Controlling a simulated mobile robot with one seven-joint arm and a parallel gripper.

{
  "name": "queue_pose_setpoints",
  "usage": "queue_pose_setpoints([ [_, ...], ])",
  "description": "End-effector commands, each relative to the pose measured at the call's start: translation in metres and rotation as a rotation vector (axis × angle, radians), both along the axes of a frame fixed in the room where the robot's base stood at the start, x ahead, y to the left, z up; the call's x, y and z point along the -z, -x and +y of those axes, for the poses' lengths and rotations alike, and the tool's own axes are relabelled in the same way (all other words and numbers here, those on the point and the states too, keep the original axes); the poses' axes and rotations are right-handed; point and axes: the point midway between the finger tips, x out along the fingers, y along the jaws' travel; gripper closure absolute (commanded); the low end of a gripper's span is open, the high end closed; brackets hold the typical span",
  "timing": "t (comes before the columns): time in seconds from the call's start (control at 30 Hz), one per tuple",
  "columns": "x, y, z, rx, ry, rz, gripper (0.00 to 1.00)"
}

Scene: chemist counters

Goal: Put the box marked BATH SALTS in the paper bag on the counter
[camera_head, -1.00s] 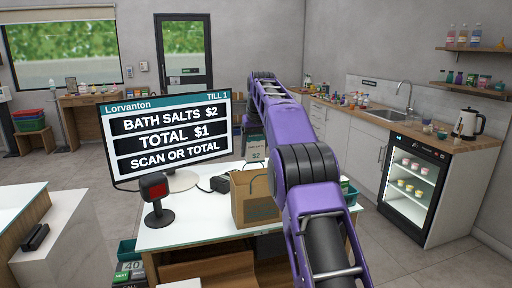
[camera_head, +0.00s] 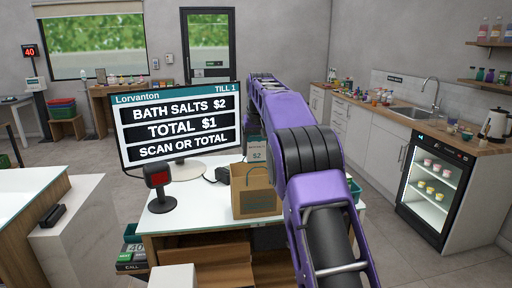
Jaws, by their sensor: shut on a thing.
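A brown paper bag (camera_head: 254,193) stands upright and open on the white counter (camera_head: 187,218), just left of my arm. A grey-green box (camera_head: 257,152) with a pale label reading $2 shows just above and behind the bag's rim. Its name is too small to read. My purple arm reaches forward over the counter and bends down at its far end. My gripper (camera_head: 254,128) is mostly hidden behind the arm and the monitor's edge; it is shut on the box, which hangs below it. I cannot tell whether the box's lower end is inside or behind the bag.
A till monitor (camera_head: 178,125) reading BATH SALTS $2 stands left of the bag, with a scanner (camera_head: 158,188) in front. A green basket (camera_head: 353,190) sits right of my arm. A lit fridge (camera_head: 435,190) and sink counter line the right wall. Floor lies open behind.

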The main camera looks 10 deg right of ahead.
Motion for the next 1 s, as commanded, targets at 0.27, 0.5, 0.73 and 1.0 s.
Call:
queue_pose_setpoints([
  [0.27,0.029,0.001,0.0,-0.001,0.0,0.004,0.84],
  [0.5,0.058,0.001,0.0,-0.001,0.001,0.004,0.84],
  [0.73,0.087,0.001,0.0,0.0,0.0,0.003,0.84],
  [1.0,0.118,0.0,0.0,0.0,0.0,0.0,0.84],
])
